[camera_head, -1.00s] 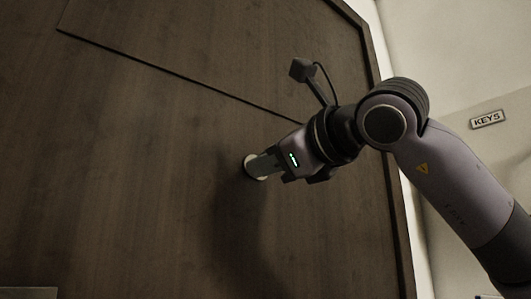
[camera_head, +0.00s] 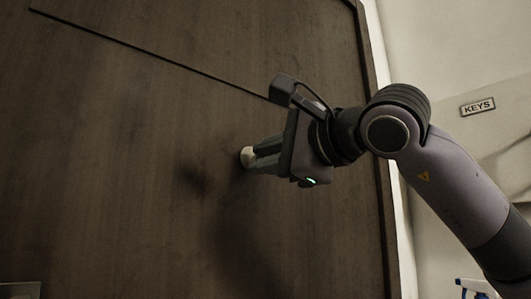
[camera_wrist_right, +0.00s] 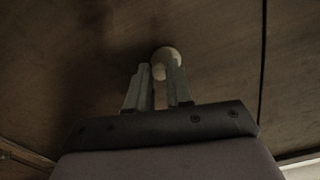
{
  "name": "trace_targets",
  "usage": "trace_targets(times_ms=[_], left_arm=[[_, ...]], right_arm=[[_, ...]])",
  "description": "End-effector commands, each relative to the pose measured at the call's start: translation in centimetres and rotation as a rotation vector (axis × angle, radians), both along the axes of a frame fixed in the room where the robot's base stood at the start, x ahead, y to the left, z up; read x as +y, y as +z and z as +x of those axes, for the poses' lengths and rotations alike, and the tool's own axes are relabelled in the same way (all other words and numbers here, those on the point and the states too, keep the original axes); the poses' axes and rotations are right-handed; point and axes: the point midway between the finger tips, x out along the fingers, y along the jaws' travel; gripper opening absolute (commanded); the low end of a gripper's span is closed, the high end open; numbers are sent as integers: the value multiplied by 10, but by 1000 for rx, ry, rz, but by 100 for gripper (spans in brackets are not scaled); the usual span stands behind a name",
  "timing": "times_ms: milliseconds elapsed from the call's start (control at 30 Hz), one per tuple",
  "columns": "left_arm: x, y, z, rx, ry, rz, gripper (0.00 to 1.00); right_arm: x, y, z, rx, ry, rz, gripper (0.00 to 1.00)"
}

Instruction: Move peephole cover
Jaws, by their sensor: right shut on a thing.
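The peephole cover (camera_head: 246,156) is a small pale round piece on the dark wooden door (camera_head: 120,150). It also shows in the right wrist view (camera_wrist_right: 167,58), just beyond my fingertips. My right gripper (camera_head: 257,156) reaches in from the right, and its two fingers are shut on the cover at the door's face. In the right wrist view the fingers (camera_wrist_right: 160,75) lie at the cover's near edge and hide part of it. The peephole itself cannot be made out. My left gripper is not in view.
A thin dark groove (camera_head: 150,60) runs slantwise across the door above the gripper. The door frame (camera_head: 375,150) stands to the right, under my right arm. A KEYS sign (camera_head: 478,107) is on the pale wall. A spray bottle (camera_head: 474,289) shows at the lower right.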

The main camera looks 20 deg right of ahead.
Motion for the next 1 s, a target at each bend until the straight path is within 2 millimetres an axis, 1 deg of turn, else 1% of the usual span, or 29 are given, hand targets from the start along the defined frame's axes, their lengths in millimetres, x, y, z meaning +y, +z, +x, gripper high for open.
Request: trace_targets(times_ms=[467, 500, 567, 600, 867, 933, 1000], left_arm=[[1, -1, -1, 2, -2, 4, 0], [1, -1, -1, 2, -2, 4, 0], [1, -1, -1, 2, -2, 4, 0], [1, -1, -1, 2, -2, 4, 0], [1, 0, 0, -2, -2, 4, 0], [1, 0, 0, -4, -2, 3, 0], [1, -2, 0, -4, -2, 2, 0]], right_arm=[[0, 0, 0, -5, 0, -16, 0], [0, 0, 0, -5, 0, -16, 24], [0, 0, 0, -5, 0, -16, 43], [0, 0, 0, -5, 0, -16, 46], [-1, 0, -1, -5, 0, -15, 46], [-2, 0, -4, -6, 0, -14, 46], [-5, -1, -12, -8, 0, -14, 46]])
